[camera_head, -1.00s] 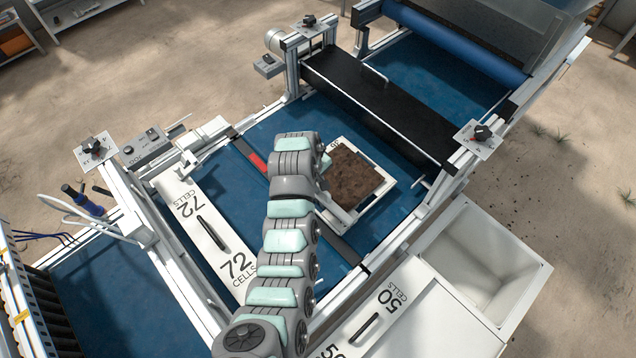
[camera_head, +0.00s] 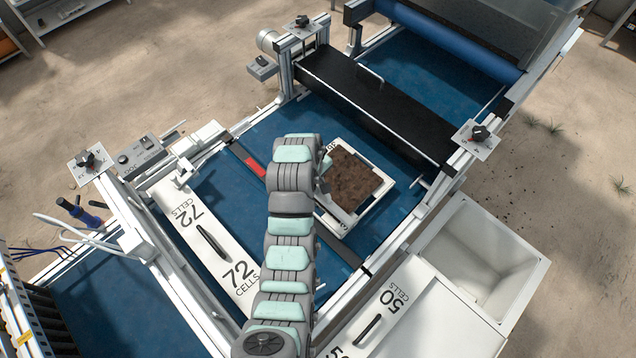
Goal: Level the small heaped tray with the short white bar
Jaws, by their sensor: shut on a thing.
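The small tray (camera_head: 383,201) has a white rim and dark brown soil (camera_head: 355,181) in it. It sits on the blue belt, just right of my arm's end. The short white bar (camera_head: 329,213) shows as a pale strip along the tray's left side, with a "36" mark (camera_head: 328,160) by its far end. My arm covers the bar's middle. My gripper (camera_head: 322,187) is mostly hidden behind my wrist, at the tray's left edge, and is shut on the bar. I cannot tell whether the bar touches the soil.
A long white "72 cells" bar (camera_head: 190,216) lies at the left, and a "50 cells" bar (camera_head: 372,325) at the front. A black crossbeam (camera_head: 375,100) spans the belt beyond the tray. An empty white bin (camera_head: 490,260) stands at the right. Blue belt (camera_head: 235,185) is bare left of my arm.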

